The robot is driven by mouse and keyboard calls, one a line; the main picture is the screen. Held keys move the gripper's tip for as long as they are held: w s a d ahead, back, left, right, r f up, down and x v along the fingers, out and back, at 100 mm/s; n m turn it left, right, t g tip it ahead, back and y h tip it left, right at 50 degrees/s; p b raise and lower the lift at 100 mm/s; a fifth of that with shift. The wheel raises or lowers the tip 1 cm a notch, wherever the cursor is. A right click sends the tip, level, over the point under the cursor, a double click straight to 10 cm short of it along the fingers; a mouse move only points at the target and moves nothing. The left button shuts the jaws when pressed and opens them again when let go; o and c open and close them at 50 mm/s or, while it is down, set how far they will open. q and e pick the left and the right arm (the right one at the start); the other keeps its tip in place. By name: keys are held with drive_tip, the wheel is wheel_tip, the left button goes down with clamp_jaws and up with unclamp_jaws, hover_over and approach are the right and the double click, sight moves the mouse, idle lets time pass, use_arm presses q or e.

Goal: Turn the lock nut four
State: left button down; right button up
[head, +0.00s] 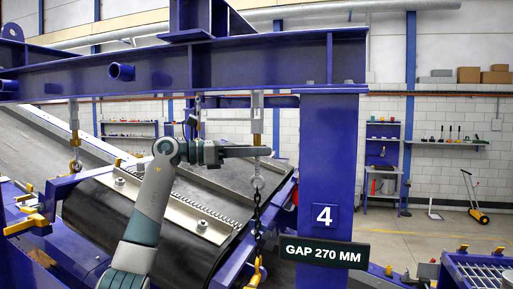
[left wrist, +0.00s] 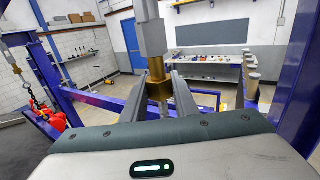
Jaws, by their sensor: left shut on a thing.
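Lock nut four is a brass nut (head: 257,139) on a grey vertical hanger rod (head: 257,113), beside the blue post with the number 4 plate (head: 323,216). My left gripper (head: 262,151) reaches in from the left, level, and is shut on this nut. In the left wrist view the brass nut (left wrist: 159,88) sits between the two fingers of my left gripper (left wrist: 160,92), with the square grey rod above it. Below the gripper, the hanger's eye and dark chain hang down in the head view. My right gripper is not in view.
A blue beam (head: 240,62) runs just above my left gripper. A "GAP 270 MM" sign (head: 324,252) is on the post's lower part. Another hanger with a brass nut (head: 74,139) is at the left. The dark belt (head: 130,220) lies below my arm.

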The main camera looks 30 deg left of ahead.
use_arm(q)
drive_tip(key=shift+m+g+h, duration=0.9)
drive_tip(key=shift+m+g, duration=0.1)
drive_tip(key=shift+g, duration=0.2)
drive_tip(key=shift+m+g+h, duration=0.4)
drive_tip(key=shift+g, duration=0.1)
drive_tip(key=shift+m+g, duration=0.3)
drive_tip(key=shift+g, duration=0.2)
drive_tip(key=shift+m+g+h, duration=0.7)
drive_tip(key=shift+m+g, duration=0.1)
drive_tip(key=shift+g, duration=0.3)
drive_tip(key=c, duration=1.3)
unclamp_jaws()
drive_tip(key=shift+c, duration=0.2)
drive_tip(key=shift+w, duration=0.1)
drive_tip(key=shift+a, duration=0.15)
